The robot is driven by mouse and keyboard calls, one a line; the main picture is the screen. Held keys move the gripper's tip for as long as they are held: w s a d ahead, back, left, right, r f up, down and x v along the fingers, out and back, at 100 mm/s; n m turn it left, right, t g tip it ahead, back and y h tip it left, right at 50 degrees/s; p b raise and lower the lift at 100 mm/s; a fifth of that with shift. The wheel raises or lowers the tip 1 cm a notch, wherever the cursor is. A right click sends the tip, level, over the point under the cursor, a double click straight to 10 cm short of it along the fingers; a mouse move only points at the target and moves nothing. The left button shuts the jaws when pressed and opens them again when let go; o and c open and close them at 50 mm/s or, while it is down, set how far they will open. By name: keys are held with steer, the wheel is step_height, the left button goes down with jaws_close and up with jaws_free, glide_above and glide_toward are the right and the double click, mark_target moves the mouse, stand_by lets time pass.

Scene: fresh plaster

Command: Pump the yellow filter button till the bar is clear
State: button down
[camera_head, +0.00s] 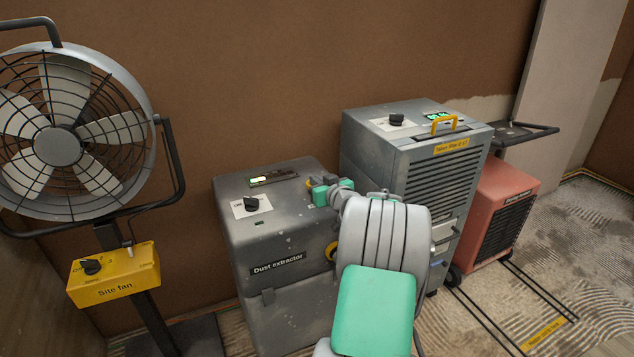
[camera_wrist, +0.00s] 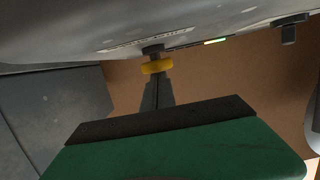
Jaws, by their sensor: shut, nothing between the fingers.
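The grey dust extractor (camera_head: 250,225) stands in the middle of the head view, its name label on the front. The yellow filter button (camera_head: 309,184) is at the right of its top, partly hidden by my gripper (camera_head: 319,189). The bar (camera_head: 273,179) on top is lit green at its left end, the rest dark. In the wrist view the yellow button (camera_wrist: 157,67) is right at the tips of my gripper (camera_wrist: 156,82), which is shut and empty. I cannot tell whether the tips press it.
A black knob (camera_head: 251,203) sits on the extractor's top. A site fan (camera_head: 60,145) stands at left, a grey dehumidifier-like unit (camera_head: 450,185) close at right, a red heater (camera_head: 505,205) beyond. Ridged floor (camera_head: 590,240) is open at right.

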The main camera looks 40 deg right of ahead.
steer(key=shift+f, duration=0.45)
step_height(320, 180, up, 5)
steer(key=shift+r+p, duration=0.1)
steer(key=shift+p, duration=0.95)
steer(key=v, duration=1)
steer(key=shift+f, duration=0.3)
